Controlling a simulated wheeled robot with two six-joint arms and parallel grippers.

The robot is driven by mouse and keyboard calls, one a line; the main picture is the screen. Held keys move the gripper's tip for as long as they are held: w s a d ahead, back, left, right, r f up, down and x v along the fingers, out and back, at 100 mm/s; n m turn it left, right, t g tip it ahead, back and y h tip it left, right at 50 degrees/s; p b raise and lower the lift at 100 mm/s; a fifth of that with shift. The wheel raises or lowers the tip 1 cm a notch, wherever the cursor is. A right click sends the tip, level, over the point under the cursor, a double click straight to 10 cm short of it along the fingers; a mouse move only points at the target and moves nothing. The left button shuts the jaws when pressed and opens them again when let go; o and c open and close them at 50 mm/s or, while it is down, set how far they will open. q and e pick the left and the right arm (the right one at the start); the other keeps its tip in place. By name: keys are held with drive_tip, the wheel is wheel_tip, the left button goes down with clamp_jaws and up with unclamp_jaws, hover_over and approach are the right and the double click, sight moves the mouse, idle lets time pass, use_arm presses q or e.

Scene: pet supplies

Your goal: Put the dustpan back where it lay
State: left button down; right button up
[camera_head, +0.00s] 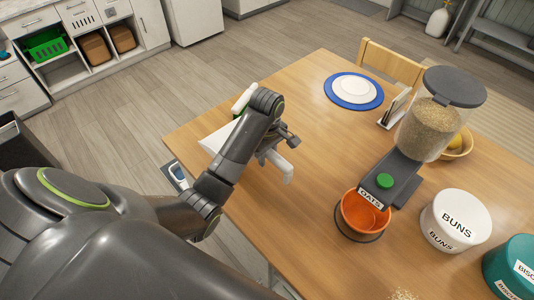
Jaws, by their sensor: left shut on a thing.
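The dustpan (214,137) is white; its pan shows left of my left forearm at the table's left edge. A white handle-like part (280,166) shows on the other side of the arm, beneath the gripper. My left gripper (284,146) is shut on the dustpan. My wrist and forearm hide its middle, and I cannot tell whether it touches the table. My right gripper is not in view.
A white and green item (243,98) lies behind my wrist. An oats dispenser (402,168) stands right, over an orange bowl (362,214). A BUNS canister (455,221), a teal canister (512,268) and spilled grains (403,294) are nearer. A blue plate (332,97) lies farther back.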

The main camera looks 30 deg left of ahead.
use_arm(q)
drive_tip(key=f, duration=0.5)
drive_tip(key=shift+s, duration=0.25)
drive_tip(key=shift+f, duration=0.3)
drive_tip(key=f+p, duration=0.1)
drive_tip(key=f, duration=0.3)
drive_tip(key=shift+w, duration=0.2)
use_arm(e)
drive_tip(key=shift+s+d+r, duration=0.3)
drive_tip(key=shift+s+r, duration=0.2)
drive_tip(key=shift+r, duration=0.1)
use_arm(q)
drive_tip(key=shift+f, duration=0.1)
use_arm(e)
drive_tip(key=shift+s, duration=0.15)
use_arm(q)
drive_tip(key=c, duration=1.1)
unclamp_jaws()
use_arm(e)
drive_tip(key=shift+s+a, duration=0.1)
